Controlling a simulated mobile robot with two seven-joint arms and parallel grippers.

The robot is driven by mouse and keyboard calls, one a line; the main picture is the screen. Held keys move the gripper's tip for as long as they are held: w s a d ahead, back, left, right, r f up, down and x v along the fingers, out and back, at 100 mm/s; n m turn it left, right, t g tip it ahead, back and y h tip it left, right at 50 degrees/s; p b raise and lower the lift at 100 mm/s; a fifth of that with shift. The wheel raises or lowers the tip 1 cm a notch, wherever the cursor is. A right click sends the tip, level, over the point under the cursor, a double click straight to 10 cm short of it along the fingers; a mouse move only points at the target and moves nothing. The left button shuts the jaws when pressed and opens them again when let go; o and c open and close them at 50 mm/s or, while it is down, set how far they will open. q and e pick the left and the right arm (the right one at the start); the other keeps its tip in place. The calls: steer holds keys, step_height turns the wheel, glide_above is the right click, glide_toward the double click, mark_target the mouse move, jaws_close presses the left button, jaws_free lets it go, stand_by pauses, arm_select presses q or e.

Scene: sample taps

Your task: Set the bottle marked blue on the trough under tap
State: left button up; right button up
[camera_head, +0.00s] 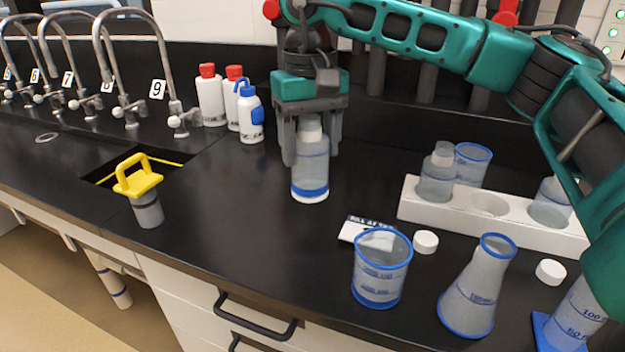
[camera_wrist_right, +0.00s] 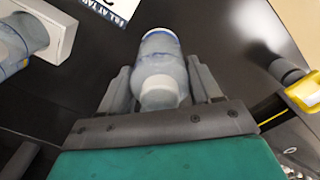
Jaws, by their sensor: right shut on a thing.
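The bottle marked blue (camera_head: 310,178) is a clear bottle with a white cap and a blue band near its base. My right gripper (camera_head: 312,150) is shut on its upper part from above, and the bottle is upright. I cannot tell whether its base touches the counter. It also shows between the fingers in the right wrist view (camera_wrist_right: 160,62). The trough (camera_head: 103,180) is a dark opening with yellow lines in the counter to the left, below the tap marked 9 (camera_head: 135,75). My left gripper is not in view.
A yellow-handled grey cylinder (camera_head: 147,208) stands at the trough's front right. White bottles (camera_head: 210,100) stand behind. A white card (camera_head: 362,232), blue-rimmed beaker (camera_head: 380,275), flask (camera_head: 472,290) and white rack (camera_head: 415,206) are to the right. Counter between bottle and trough is clear.

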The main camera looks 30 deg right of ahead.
mark_target(310, 176)
steer(key=shift+f+b, duration=0.3)
steer(key=shift+f, duration=2.65)
steer(key=shift+f, duration=0.1)
steer(key=o, duration=0.6)
steer(key=shift+f, duration=0.1)
steer(key=shift+c, duration=0.2)
steer(key=o, duration=0.5)
